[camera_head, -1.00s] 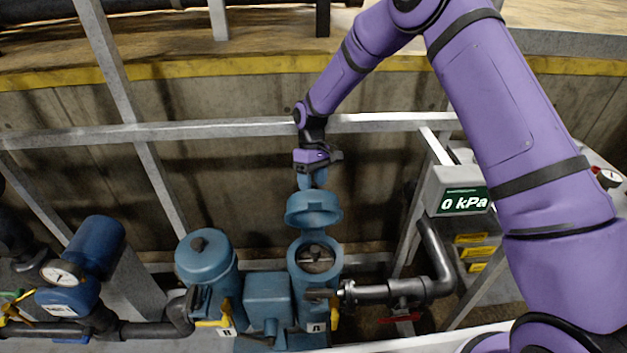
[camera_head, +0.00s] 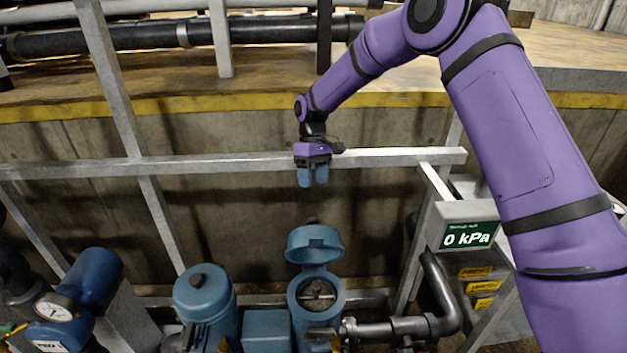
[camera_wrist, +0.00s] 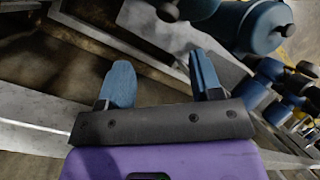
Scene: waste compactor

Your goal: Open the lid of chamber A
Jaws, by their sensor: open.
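Chamber A (camera_head: 317,292) is the right one of two blue chambers in the head view. Its round lid (camera_head: 315,243) stands raised at the back, so the round mouth shows. My gripper (camera_head: 313,180) is above the lid, clear of it, with its two blue fingers pointing down. The fingers are apart with nothing between them, as the wrist view also shows (camera_wrist: 160,68). The left chamber (camera_head: 206,302) has its lid (camera_head: 200,280) down. The lower front of both chambers is cut off by the picture's edge.
A grey rail (camera_head: 220,164) runs behind my gripper, with a concrete wall beyond. A display (camera_head: 467,236) reading 0 kPa stands to the right, above a dark pipe (camera_head: 435,290). A blue pump-like unit with a gauge (camera_head: 55,308) is at the far left.

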